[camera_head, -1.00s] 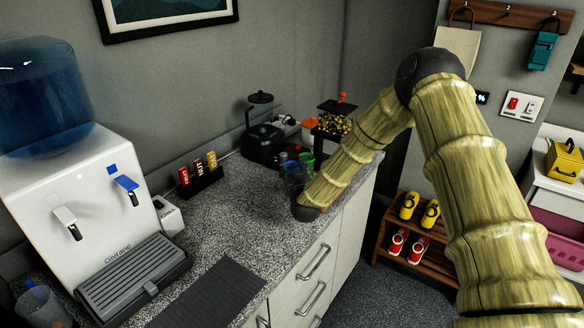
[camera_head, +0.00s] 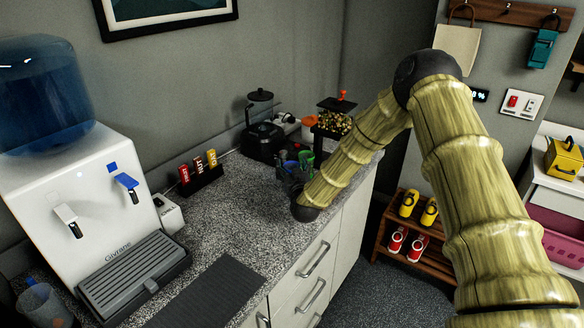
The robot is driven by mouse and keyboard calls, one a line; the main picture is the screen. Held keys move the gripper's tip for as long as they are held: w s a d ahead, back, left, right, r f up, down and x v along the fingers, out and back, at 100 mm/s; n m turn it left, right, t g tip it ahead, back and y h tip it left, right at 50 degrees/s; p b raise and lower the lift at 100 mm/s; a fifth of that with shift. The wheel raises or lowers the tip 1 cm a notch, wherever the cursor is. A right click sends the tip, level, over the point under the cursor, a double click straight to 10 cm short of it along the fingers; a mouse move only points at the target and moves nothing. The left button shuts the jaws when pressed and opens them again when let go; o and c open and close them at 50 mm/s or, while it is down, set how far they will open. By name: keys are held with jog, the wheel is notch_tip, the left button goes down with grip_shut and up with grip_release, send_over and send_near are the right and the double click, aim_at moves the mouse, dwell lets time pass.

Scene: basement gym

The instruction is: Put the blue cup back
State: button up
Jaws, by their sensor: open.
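My gripper (camera_head: 290,170) is a small dark shape on the far part of the speckled counter (camera_head: 235,205), just beyond the black wrist joint and partly hidden by my arm. It is open. A small blue shape (camera_head: 283,156), perhaps the blue cup, shows at the gripper's far end. A green cup (camera_head: 306,159) stands just right of it. The gripper and the blue shape overlap in the picture, so I cannot tell whether they touch.
A water dispenser (camera_head: 85,190) stands at left, with a bluish clear container (camera_head: 42,303) in front. A rack of small packets (camera_head: 200,178) and a black grinder-like appliance (camera_head: 262,135) line the wall. A dark mat (camera_head: 212,293) lies in front. The middle counter is clear.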

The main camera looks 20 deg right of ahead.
jog(key=s+b, duration=0.1)
jog(key=s, duration=0.3)
jog(key=s+a+b, duration=0.1)
jog(key=s, duration=0.3)
jog(key=s+b, duration=0.1)
jog(key=s, duration=0.3)
jog(key=shift+a+r, duration=0.1)
jog(key=shift+a, duration=0.1)
